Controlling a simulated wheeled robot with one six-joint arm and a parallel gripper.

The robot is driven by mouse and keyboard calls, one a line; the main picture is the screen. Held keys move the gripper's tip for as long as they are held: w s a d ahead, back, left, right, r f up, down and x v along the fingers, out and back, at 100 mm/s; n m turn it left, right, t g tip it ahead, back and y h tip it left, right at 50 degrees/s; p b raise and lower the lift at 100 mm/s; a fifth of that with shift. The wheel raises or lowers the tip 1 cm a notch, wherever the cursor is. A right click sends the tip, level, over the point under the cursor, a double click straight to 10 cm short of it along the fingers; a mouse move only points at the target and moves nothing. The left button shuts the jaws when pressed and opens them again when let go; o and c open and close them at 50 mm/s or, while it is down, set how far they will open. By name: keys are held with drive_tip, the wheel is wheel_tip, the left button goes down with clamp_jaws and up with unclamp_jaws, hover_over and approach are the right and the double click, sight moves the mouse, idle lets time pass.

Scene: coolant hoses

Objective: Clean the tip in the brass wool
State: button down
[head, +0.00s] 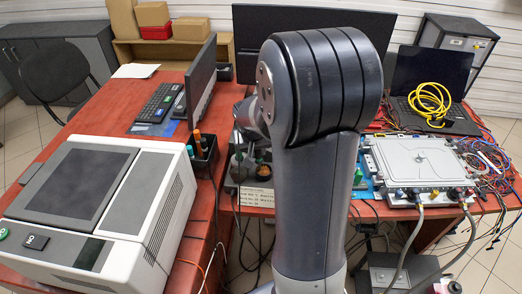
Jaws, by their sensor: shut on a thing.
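I cannot see the tip or what the gripper holds. A small brownish round patch (263,172), possibly the brass wool, shows in a dark holder just left of my arm. It is too small to tell for sure.
A white machine (100,205) fills the left of the red desk. A black box of tool handles (203,152) stands beside it. Right of my arm are a light grey housing (420,160) with hoses, a laptop with a yellow cable coil (430,100), and tangled wires.

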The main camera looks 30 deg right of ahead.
drive_tip(key=shift+d, duration=0.1)
drive_tip(key=shift+s+d, duration=0.6)
drive_tip(key=shift+d, duration=0.2)
drive_tip(key=shift+w+a, duration=0.1)
drive_tip(key=shift+w+a, duration=0.5)
drive_tip(key=shift+a, duration=0.3)
drive_tip(key=shift+d, duration=0.1)
drive_tip(key=shift+s+d, duration=0.6)
drive_tip(key=shift+d, duration=0.2)
drive_tip(key=shift+r, duration=0.15)
wheel_tip(320, 180, up, 6)
drive_tip(key=p, duration=0.4)
